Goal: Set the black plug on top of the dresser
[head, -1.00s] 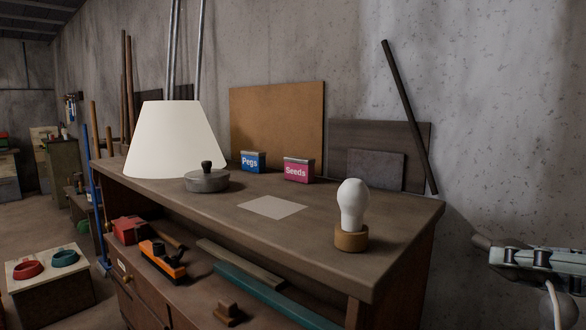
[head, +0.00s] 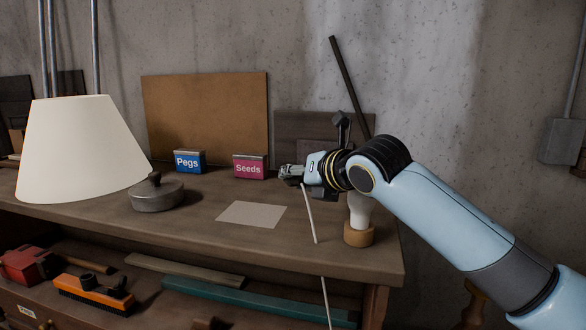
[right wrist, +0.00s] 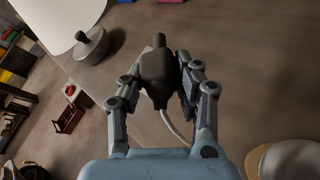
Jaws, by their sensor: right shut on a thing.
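In the head view the plug is mostly hidden by the gripper. A pale cable (head: 310,222) hangs from it across the dresser's front edge, and it also shows in the right wrist view (right wrist: 177,133). My left gripper is not in view.
On the top stand a lampshade (head: 80,145), a lidded grey pot (head: 157,195), a blue Pegs box (head: 189,161), a pink Seeds box (head: 250,166) and a bulb in a wooden base (head: 358,234). A flat pale square (head: 251,214) lies in the middle, with clear surface around it.

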